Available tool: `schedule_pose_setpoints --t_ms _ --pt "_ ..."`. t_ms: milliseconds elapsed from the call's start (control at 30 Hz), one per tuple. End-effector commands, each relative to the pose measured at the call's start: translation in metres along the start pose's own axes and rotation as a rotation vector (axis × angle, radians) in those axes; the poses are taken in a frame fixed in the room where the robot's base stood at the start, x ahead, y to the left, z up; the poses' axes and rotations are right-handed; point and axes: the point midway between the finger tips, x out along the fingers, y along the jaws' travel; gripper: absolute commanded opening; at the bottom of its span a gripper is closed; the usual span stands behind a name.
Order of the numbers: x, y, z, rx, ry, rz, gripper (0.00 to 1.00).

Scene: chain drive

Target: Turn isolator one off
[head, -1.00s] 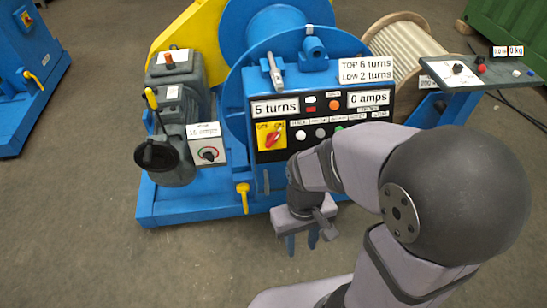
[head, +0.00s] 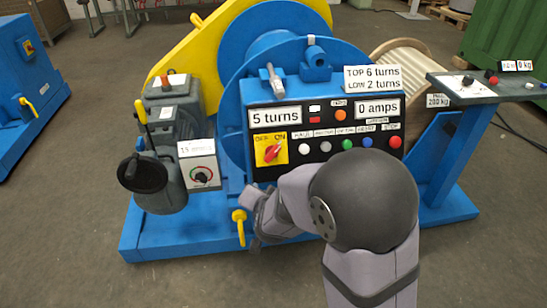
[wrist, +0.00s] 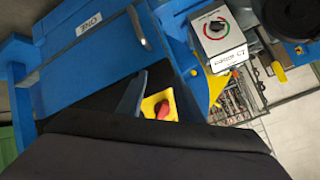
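The isolator is a red rotary handle on a yellow OFF/ON plate (head: 270,151), at the left of the black control panel on the blue winch. The handle is tilted up and right, toward the ON side. In the wrist view the red handle (wrist: 162,110) and yellow plate show past my dark gripper body. My gripper (wrist: 160,85) looks open and empty, with a blue finger left of the plate and blue right of it that seems to be the other finger. In the head view it is low, below the panel's left end, with its fingertips hidden.
A grey box with a dial (head: 199,175) and a motor with a black handwheel (head: 143,172) stand left of the panel. A yellow lever (head: 239,226) is low in front. Coloured buttons (head: 347,144) line the panel. A "ONE" label (wrist: 90,23) shows upside down in the wrist view.

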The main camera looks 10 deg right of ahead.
Motion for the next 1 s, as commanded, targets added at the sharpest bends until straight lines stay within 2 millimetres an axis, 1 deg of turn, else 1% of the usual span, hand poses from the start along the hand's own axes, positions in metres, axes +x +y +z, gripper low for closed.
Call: schedule_pose_setpoints --t_ms 33,100,200,300,367,500,633,767,1000 --pt "-0.001 -0.003 -0.018 0.040 0.072 -0.011 0.33" --pt "-0.003 -0.006 -0.041 0.088 0.162 -0.029 0.33" --pt "-0.008 -0.009 -0.064 0.135 0.255 -0.053 0.33" --pt "-0.012 -0.013 -0.077 0.164 0.308 -0.076 0.33" --pt "-0.014 -0.013 -0.081 0.184 0.324 -0.085 0.33" --pt "-0.013 -0.013 -0.081 0.199 0.319 -0.086 0.33" --pt "-0.008 -0.013 -0.082 0.198 0.318 -0.085 0.33" --pt "0.005 -0.014 -0.085 0.197 0.317 -0.084 0.33" --pt "0.035 -0.014 -0.095 0.196 0.316 -0.083 0.33"
